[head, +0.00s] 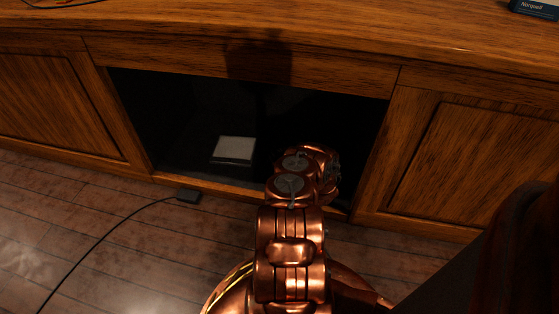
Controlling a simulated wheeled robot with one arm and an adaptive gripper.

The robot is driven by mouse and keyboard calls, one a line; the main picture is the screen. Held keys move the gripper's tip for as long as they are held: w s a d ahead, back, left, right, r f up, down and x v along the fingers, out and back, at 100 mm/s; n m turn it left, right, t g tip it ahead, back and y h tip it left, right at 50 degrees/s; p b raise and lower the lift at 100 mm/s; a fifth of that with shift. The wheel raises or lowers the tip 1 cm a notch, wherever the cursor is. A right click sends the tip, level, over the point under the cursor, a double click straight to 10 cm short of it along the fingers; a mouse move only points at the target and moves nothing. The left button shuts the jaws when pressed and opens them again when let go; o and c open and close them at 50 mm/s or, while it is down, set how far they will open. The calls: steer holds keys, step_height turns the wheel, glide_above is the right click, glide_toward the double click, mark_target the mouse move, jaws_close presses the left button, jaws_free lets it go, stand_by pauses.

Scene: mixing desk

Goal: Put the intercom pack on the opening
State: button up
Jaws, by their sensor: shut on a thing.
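The opening (190,115) is a dark, wide recess in the front of the wooden desk, with a wooden bottom edge. My copper arm reaches up from the bottom of the head view, and my gripper (325,165) is at the right part of the opening, near its bottom edge. My gripper is shut on the intercom pack; the fingers and the pack are mostly hidden behind the wrist joints, so I cannot tell how the pack sits or whether it touches anything.
A pale flat box (234,150) lies inside the opening, left of my gripper. Wooden panels (480,155) flank the opening. A dark blue item (535,8) lies on the desktop.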

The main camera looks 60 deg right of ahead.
steer(key=shift+f, duration=0.65)
steer(key=shift+w+f, duration=0.1)
steer(key=shift+f, duration=0.05)
steer(key=o, duration=1.4)
steer(key=p+v, duration=0.3)
steer(key=v, duration=0.7)
steer(key=shift+v, duration=1.05)
